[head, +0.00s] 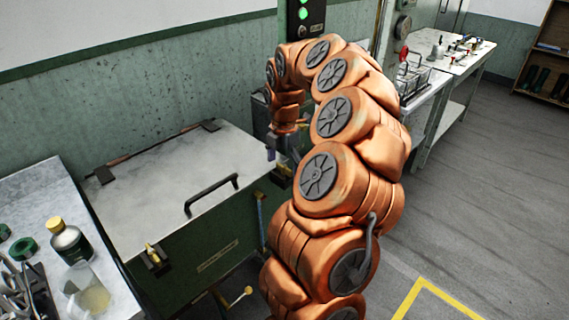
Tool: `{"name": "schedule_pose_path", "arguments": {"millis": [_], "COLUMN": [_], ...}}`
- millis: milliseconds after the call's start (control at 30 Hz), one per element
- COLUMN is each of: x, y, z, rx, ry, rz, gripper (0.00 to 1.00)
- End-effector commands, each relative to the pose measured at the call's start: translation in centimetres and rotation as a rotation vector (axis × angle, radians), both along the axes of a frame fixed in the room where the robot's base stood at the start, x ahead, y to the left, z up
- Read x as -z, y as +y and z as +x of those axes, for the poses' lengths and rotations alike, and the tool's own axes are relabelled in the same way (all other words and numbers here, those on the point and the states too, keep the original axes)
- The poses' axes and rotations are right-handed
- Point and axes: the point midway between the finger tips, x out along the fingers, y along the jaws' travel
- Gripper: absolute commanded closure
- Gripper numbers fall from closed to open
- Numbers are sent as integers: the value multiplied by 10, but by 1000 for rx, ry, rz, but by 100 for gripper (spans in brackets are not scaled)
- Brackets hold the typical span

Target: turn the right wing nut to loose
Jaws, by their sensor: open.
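A green basin (215,257) has a closed pale metal lid (165,175) with a black handle (211,195). A brass wing nut (152,257) stands on the left of the lid's front edge. The right wing nut cannot be made out; my arm and gripper cover the area at the right end of that edge. My gripper (277,158) points down at the lid's right front corner. Its fingers are small and partly hidden by the arm. It is open, and I cannot tell whether its fingers are around or beside the right wing nut.
A left bench (45,190) holds a yellow-capped bottle (68,240), a glass beaker (88,290) and a green ring (23,248). A yellow-ended lever (240,297) sticks out low at the basin's front. A control post (305,20) with green lights stands behind my arm. The right floor is clear.

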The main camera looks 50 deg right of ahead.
Motion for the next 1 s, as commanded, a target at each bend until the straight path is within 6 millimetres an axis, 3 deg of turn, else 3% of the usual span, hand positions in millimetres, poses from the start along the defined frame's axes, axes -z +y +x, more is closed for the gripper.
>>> {"name": "schedule_pose_path", "arguments": {"millis": [333, 700, 1000], "x": [-12, -76, -111], "y": [0, -1, -1], "z": [1, 1, 0], "rx": [-1, 2, 2], "ry": [-2, -5, -1], "rz": [-2, -1, -1], "gripper": [8, 8, 8]}}
